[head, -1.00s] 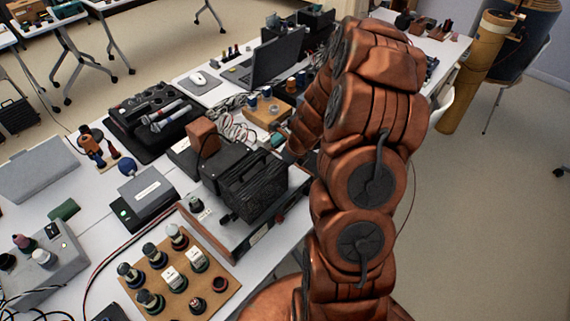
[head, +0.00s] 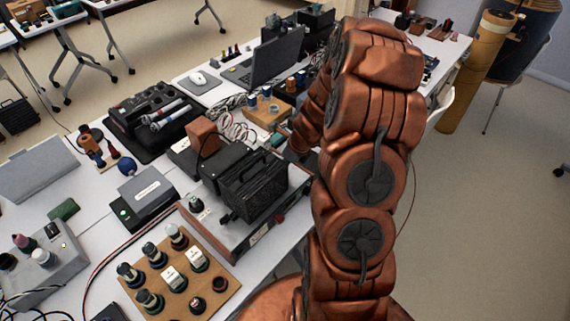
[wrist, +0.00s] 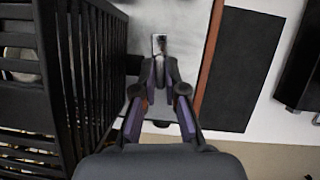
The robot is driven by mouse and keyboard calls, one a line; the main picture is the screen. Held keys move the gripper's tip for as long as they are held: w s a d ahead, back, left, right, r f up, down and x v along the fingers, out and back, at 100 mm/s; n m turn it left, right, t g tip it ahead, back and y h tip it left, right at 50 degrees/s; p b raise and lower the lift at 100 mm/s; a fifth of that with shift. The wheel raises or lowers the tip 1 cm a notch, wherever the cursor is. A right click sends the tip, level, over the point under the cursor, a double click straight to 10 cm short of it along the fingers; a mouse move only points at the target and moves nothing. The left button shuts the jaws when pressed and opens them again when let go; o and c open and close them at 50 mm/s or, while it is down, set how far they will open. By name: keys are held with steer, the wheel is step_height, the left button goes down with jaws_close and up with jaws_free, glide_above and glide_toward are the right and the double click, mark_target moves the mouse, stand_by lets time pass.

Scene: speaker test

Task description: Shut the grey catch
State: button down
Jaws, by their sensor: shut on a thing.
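The grey catch (wrist: 159,45) is a small metallic piece on a pale surface in the upper middle of the wrist view. My gripper (wrist: 161,66) reaches up to it, its two dark fingertips closed on its lower end. The fingertips hide that end, so I cannot tell how far the catch is turned. In the head view my copper arm hides the gripper and the catch.
A black slatted case (head: 253,187) stands close to the left of my gripper; its slats (wrist: 85,70) fill the left of the wrist view. A dark panel (wrist: 240,70) with a brown edge lies to the right. A board with several knobs (head: 205,290) is on the table's near side.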

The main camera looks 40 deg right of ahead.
steer(key=n, duration=0.1)
steer(key=n+b, duration=0.1)
steer(key=n, duration=0.1)
steer(key=n+g+y, duration=0.1)
steer(key=shift+w+d+f, duration=0.1)
steer(key=shift+d, duration=0.15)
steer(key=n+g+y+b, duration=0.1)
steer(key=n+b, duration=0.1)
steer(key=n, duration=0.2)
steer(key=shift+w+b, duration=0.1)
steer(key=shift+b, duration=0.2)
steer(key=n+g+b, duration=0.1)
steer(key=n, duration=0.1)
steer(key=n+b, duration=0.2)
steer(key=shift+w+f+n+g+y+b, duration=0.1)
steer(key=shift+n+g+y+b, duration=0.2)
steer(key=shift+g, duration=0.1)
steer(key=shift+n+g+b, duration=0.7)
steer(key=shift+n+b, duration=0.65)
steer(key=shift+n, duration=0.45)
steer(key=shift+r, duration=0.2)
steer(key=c, duration=1.2)
jaws_free()
steer(key=shift+c, duration=0.2)
steer(key=v, duration=1.2)
